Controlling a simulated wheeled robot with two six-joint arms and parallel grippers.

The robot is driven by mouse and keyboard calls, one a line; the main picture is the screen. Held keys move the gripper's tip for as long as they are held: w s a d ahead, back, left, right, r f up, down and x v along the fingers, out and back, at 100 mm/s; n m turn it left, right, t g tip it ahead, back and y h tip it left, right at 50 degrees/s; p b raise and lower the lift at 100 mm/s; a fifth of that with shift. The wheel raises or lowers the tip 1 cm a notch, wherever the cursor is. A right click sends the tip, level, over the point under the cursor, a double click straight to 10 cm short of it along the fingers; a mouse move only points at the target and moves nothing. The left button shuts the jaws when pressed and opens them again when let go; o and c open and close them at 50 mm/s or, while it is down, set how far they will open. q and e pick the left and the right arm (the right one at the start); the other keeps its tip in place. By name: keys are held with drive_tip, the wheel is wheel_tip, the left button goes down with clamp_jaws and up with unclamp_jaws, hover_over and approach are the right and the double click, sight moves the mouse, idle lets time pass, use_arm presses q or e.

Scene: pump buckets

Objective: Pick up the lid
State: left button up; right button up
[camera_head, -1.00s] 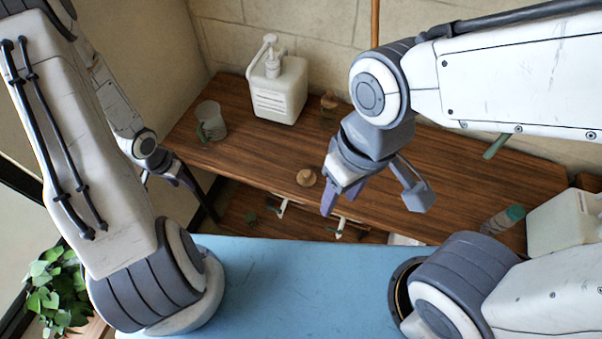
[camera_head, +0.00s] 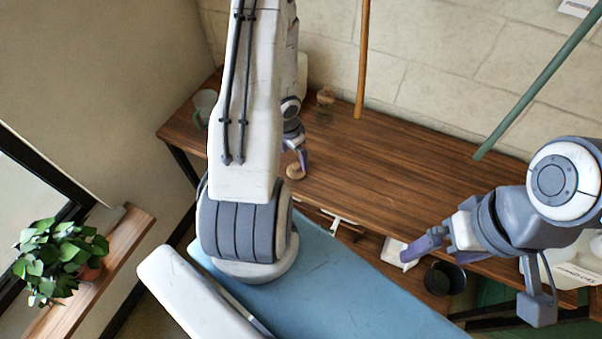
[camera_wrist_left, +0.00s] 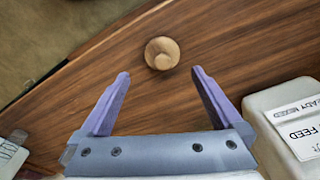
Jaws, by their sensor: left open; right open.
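A small round wooden lid (camera_wrist_left: 162,53) lies on the brown wooden table, just beyond and between my left fingertips in the left wrist view. In the head view the lid (camera_head: 295,171) is near the table's front edge, just below my left gripper (camera_head: 299,154). My left gripper (camera_wrist_left: 161,76) is open, with nothing between its fingers. My left arm covers part of the table in the head view. My right gripper (camera_head: 482,275) is open and empty at the lower right, apart from the lid.
The table (camera_head: 400,165) is clear to the right of the lid. A mug (camera_head: 203,106) and small jar (camera_head: 325,101) stand farther back. A white labelled container (camera_wrist_left: 267,108) is close to my left gripper's right side. A dark bucket (camera_head: 445,277) sits below the table. Two poles lean behind.

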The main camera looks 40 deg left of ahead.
sight(296, 165)
use_arm(q)
drive_tip(key=f+b, duration=0.1)
drive_tip(key=f, duration=0.1)
drive_tip(key=f+b, duration=0.1)
drive_tip(key=f, duration=0.2)
drive_tip(key=w+f+b, duration=0.1)
drive_tip(key=f+b, duration=0.1)
drive_tip(key=shift+w+a+f, duration=0.1)
drive_tip(key=shift+a+f, duration=0.05)
drive_tip(key=shift+f, duration=0.25)
drive_tip(key=shift+r, duration=0.15)
drive_tip(key=c, duration=1.2)
